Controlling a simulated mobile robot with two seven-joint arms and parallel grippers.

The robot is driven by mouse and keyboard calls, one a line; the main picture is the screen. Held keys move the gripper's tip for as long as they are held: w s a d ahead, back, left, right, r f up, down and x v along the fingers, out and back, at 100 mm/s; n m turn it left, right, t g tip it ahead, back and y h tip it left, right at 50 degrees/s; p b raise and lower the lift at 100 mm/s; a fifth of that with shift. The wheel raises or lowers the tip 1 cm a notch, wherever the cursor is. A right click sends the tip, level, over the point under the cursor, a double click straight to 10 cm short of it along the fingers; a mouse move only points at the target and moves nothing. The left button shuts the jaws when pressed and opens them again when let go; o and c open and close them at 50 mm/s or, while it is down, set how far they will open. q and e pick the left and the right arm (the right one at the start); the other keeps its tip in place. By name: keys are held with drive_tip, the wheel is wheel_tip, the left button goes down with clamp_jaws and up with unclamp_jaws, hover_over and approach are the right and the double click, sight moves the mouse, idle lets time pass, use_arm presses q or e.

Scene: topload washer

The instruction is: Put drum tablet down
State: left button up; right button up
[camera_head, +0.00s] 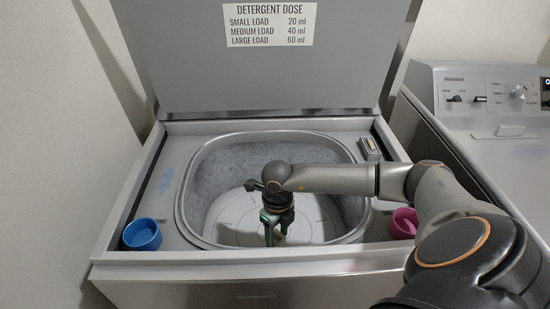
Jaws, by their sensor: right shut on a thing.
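My right gripper (273,232) reaches in from the right and points down into the open washer drum (211,215). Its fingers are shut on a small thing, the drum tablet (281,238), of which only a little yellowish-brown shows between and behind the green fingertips. The gripper is over the near part of the drum. I cannot tell how far the tablet is above the drum floor. My left gripper is not in view.
The grey lid (260,75) stands open with a detergent dose label. A blue cup (142,234) stands at the front left of the washer top and a pink cup (404,223) at the front right, beside my arm. A second machine (500,130) stands at right.

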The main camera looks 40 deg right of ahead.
sight(277, 246)
drive_tip(key=shift+f, duration=2.55)
drive_tip(key=shift+f+b, duration=0.1)
drive_tip(key=shift+b, duration=0.2)
drive_tip(key=o, duration=1.3)
drive_tip(key=shift+o, duration=0.2)
wheel_tip(277, 246, up, 12)
drive_tip(key=shift+r+p, duration=0.15)
drive_tip(key=shift+p, duration=0.5)
